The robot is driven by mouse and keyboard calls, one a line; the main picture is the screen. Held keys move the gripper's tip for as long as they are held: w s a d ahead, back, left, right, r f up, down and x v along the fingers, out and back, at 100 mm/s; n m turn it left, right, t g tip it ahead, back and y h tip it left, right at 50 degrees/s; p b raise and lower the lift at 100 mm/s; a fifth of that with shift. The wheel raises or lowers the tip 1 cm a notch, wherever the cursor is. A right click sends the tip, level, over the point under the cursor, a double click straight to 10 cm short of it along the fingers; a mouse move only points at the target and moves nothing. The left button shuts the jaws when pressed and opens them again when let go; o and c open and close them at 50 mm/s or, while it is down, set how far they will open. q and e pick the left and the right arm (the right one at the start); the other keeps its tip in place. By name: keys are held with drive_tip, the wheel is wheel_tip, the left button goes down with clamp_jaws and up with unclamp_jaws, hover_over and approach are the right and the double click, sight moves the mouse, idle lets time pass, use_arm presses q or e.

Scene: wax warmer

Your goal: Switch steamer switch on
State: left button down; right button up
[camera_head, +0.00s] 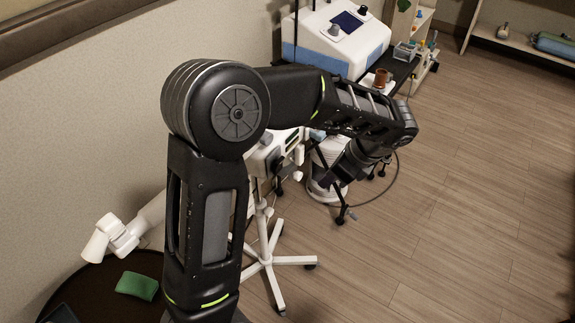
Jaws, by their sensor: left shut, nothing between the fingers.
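The steamer appears to be the white unit (262,158) on a wheeled stand (266,262), with a white arm and nozzle (103,238) reaching out to the left. My left arm crosses in front and hides much of its body. I cannot make out its switch clearly. My left gripper (326,181) hangs from the folded wrist, to the right of the steamer body, pointing down and left. It is shut and empty, and looks apart from the unit. My right gripper is not in view.
A white and blue machine (340,40) stands on a dark table behind, with a brown cup (381,78) beside it. A round white base (322,192) and a cable are on the floor near my gripper. A green cloth (137,286) lies at lower left. The right floor is clear.

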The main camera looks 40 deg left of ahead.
use_arm(q)
drive_tip(key=shift+y, duration=0.6)
drive_tip(key=r, duration=0.1)
drive_tip(key=a+r, duration=0.1)
drive_tip(key=r, duration=0.1)
drive_tip(key=a+r, duration=0.1)
drive_tip(key=shift+w+a+r, duration=0.1)
drive_tip(key=shift+a+r, duration=0.1)
drive_tip(key=shift+r, duration=0.2)
drive_tip(key=b, duration=0.5)
approach(279, 166)
drive_tip(key=shift+s+a+f, duration=0.65)
drive_tip(key=shift+a+f, duration=0.3)
drive_tip(key=shift+f, duration=1.3)
